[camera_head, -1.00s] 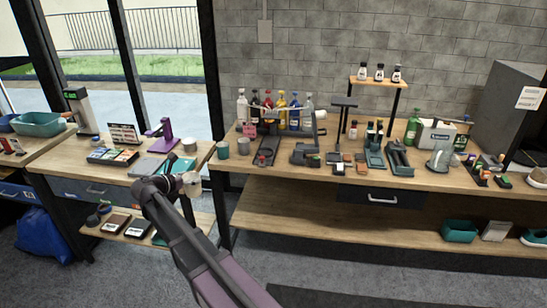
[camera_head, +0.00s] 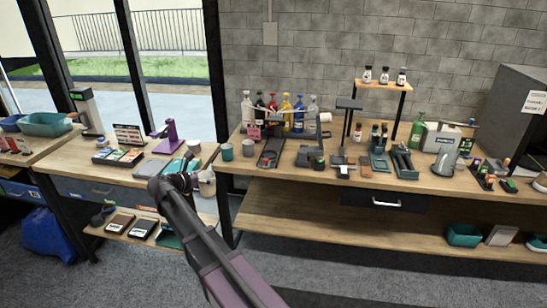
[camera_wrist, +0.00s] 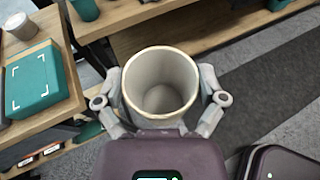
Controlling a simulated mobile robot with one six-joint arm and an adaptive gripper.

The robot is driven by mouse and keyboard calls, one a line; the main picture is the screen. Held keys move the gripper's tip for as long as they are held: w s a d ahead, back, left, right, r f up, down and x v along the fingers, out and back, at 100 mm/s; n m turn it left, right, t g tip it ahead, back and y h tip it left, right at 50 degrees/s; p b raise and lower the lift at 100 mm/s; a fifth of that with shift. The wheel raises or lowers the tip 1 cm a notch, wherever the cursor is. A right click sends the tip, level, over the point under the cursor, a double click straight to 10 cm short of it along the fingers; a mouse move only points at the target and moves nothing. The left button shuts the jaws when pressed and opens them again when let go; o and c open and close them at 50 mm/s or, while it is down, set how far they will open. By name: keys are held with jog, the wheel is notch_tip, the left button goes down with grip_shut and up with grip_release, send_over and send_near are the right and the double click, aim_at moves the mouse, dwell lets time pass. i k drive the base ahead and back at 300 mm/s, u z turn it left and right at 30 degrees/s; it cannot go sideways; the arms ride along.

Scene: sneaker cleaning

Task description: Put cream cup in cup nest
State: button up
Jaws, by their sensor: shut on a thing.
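My gripper (camera_wrist: 163,102) is shut on a cream cup (camera_wrist: 160,65), with a finger on each side of its wall. The cup's open mouth faces the wrist camera and its inside looks empty. In the head view the cup (camera_head: 208,184) shows beside my gripper (camera_head: 193,182), partly hidden by it, in front of the gap between the left table and the long workbench. I cannot make out a cup nest in either view.
A teal cup (camera_head: 227,152) and a grey-cream cup (camera_head: 248,147) stand at the workbench's left end. Another pale cup (camera_head: 194,146) stands on the left table (camera_head: 70,158). A teal box (camera_wrist: 33,80) lies there too. The workbench (camera_head: 300,178) holds bottles and tools.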

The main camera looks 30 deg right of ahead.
aim_at(269, 156)
jog(key=z, duration=0.65)
jog(key=i, duration=1)
